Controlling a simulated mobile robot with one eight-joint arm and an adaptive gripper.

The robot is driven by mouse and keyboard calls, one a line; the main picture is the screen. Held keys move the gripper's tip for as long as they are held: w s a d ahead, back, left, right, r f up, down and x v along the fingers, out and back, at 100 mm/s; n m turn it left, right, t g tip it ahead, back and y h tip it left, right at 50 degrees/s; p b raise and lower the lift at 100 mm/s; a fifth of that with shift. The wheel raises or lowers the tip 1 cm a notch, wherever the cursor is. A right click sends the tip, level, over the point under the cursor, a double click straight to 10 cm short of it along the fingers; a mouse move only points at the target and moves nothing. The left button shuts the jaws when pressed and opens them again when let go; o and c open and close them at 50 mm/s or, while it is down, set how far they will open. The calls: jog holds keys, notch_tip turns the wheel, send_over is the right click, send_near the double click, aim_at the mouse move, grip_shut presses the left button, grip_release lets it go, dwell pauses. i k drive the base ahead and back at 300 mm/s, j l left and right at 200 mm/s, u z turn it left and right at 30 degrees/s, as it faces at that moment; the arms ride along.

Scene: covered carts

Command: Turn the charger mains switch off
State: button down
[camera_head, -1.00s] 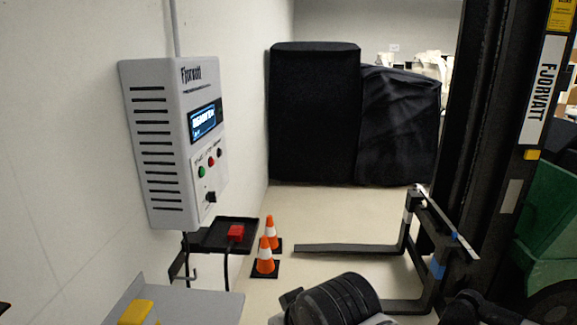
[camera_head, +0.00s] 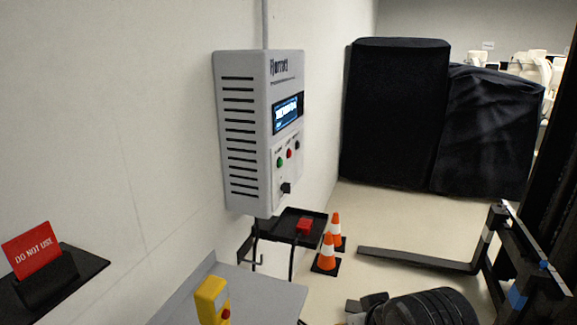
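The charger (camera_head: 243,140) is a light grey wall box with side vents, a lit display (camera_head: 287,114) and a small front panel. The panel has a green button (camera_head: 280,162), a red button (camera_head: 289,153) and a dark one. Below them is a black rotary switch (camera_head: 286,188), which looks like the mains switch; its exact position is too small to read. A black ribbed part of my arm shows at the bottom, right of the charger and well below it. My gripper's fingertips cannot be made out.
A grey shelf (camera_head: 262,288) with a yellow device (camera_head: 211,298) stands below the charger. A black tray (camera_head: 270,224) holds a red connector (camera_head: 304,226). Traffic cones (camera_head: 327,252) and forklift forks (camera_head: 420,260) are right. A "DO NOT USE" sign (camera_head: 32,250) is left. Covered carts (camera_head: 395,115) stand behind.

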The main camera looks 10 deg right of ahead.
aim_at(286, 186)
jog(key=i+l+u, duration=0.15)
jog(key=i+u, duration=0.2)
jog(key=i+l+u, duration=0.35)
jog(key=j, duration=0.1)
